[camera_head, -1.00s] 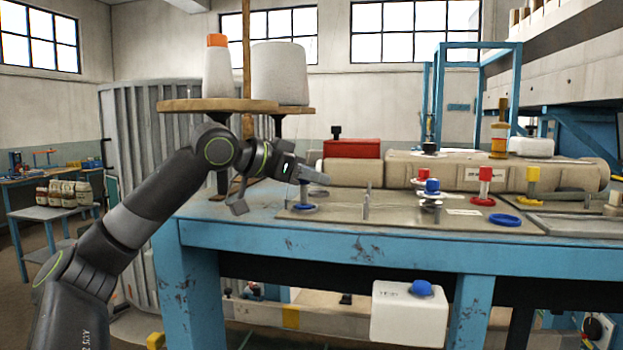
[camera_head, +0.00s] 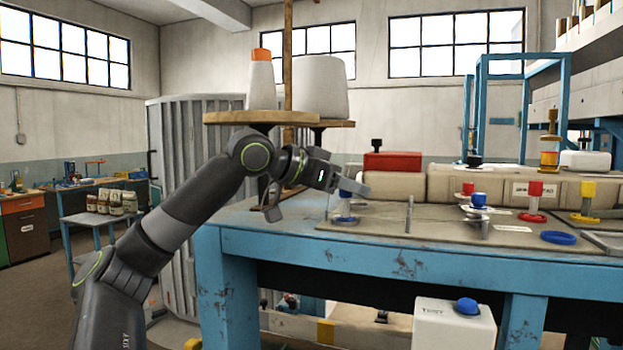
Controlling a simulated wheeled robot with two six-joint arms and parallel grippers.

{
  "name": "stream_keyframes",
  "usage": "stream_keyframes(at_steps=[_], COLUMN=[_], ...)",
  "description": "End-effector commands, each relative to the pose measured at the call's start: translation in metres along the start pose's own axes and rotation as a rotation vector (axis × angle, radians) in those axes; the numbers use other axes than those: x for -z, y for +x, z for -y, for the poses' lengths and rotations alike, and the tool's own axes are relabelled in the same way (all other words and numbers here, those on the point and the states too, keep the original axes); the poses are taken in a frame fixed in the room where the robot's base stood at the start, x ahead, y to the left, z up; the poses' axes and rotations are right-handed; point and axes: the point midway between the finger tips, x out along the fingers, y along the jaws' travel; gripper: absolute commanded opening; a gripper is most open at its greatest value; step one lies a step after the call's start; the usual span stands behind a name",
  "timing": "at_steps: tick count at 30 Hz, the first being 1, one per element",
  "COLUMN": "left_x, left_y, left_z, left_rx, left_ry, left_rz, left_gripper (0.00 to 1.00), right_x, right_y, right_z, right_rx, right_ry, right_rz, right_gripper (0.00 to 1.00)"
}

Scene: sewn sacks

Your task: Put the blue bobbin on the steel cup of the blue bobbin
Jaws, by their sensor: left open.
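A blue-topped bobbin (camera_head: 345,208) with a pale stem stands on the plate at the left end of the bench, a blue ring around its foot. My left gripper (camera_head: 314,202) is open beside it; one finger crosses in front of its top and the other hangs to the left. I cannot tell whether it lies between the fingers. A second blue-topped piece (camera_head: 479,200) sits on a steel disc-shaped holder (camera_head: 477,211) further right; which is the task's cup is unclear. A flat blue ring (camera_head: 559,237) lies bare at right. My right gripper is out of view.
Red-topped (camera_head: 535,193) and yellow-topped (camera_head: 587,192) bobbins stand at right, and a smaller red-topped piece (camera_head: 468,188) stands behind the steel holder. Thin upright metal pins (camera_head: 409,214) rise from the plate. A wooden shelf (camera_head: 262,118) with large cones stands behind my arm.

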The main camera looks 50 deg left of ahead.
Motion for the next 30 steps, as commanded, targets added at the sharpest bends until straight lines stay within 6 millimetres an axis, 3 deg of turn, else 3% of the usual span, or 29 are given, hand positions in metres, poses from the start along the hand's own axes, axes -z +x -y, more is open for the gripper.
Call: stream_keyframes(at_steps=[1, 9, 18, 30], left_x=[-0.005, -0.005, -0.002, 0.000], left_y=[-0.006, -0.049, -0.094, -0.106], left_z=[0.001, 0.000, 0.000, 0.000], left_rx=[0.006, 0.005, 0.002, 0.000], left_ry=[0.003, 0.001, 0.000, 0.000], left_rz=[-0.001, -0.005, -0.006, -0.002], left_gripper=[0.45, 0.45, 0.45, 0.45], right_x=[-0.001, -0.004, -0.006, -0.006], right_y=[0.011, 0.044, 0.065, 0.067], right_z=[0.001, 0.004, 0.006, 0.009], right_rx=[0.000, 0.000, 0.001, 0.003], right_ry=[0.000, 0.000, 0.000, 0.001], right_rz=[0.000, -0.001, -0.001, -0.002], right_gripper=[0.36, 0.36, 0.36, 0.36])
